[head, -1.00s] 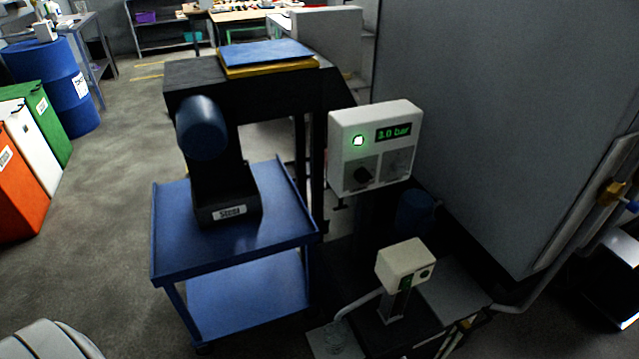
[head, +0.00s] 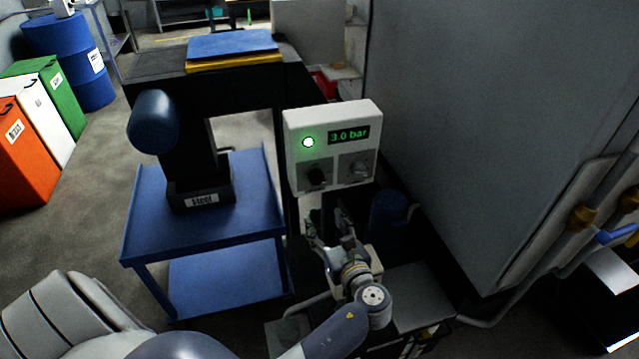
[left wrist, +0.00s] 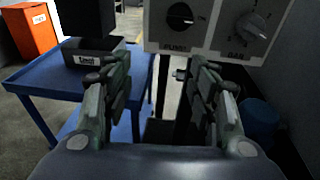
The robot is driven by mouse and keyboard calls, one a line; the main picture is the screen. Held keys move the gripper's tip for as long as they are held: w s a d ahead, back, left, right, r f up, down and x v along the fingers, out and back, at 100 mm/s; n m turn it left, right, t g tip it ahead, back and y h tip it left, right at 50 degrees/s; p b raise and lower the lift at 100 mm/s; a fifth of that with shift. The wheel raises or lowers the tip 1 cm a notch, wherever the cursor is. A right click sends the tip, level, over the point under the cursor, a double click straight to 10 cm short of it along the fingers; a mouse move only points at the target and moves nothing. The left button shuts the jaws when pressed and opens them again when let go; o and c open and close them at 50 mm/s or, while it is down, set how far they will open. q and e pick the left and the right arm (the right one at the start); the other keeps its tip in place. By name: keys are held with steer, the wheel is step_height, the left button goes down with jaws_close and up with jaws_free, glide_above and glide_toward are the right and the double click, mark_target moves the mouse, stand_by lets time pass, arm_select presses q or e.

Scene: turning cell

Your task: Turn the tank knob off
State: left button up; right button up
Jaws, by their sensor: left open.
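A white control panel (head: 331,116) shows a lit green lamp and a green "3.0 bar" display. Below them are a black knob (head: 317,175) on the left and a grey dial (head: 357,168) on the right. In the left wrist view, the black knob (left wrist: 181,16) has an "ON" mark at its right, and the grey dial (left wrist: 251,24) has marks around it. My left gripper (head: 326,222) is open and empty, below the panel and apart from both knobs. My right gripper is out of view.
A blue cart (head: 262,215) with a dark stand stands left of the panel. A large grey cabinet (head: 480,110) is close on the right. A blue cylinder (head: 388,215) stands low beside the panel. A small pale device below is largely hidden by my left gripper.

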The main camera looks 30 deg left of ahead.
mark_target(319, 184)
arm_select(q)
steer(key=w+a+r+m, duration=0.1)
steer(key=w+a, duration=0.1)
steer(key=w+a+r+p, duration=0.1)
steer(key=w+a, duration=0.1)
steer(key=w, duration=0.1)
steer(key=w+a+r+m+t+y, duration=0.1)
steer(key=w+a, duration=0.1)
steer(key=w, duration=0.1)
steer(key=shift+a+r+m, duration=0.1)
steer(key=shift+a+m, duration=0.2)
steer(key=shift+w+a, duration=0.3)
steer(key=shift+a, duration=0.15)
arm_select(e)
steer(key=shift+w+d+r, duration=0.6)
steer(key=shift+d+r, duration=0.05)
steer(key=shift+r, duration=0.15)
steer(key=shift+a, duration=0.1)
arm_select(q)
steer(key=c, duration=1.1)
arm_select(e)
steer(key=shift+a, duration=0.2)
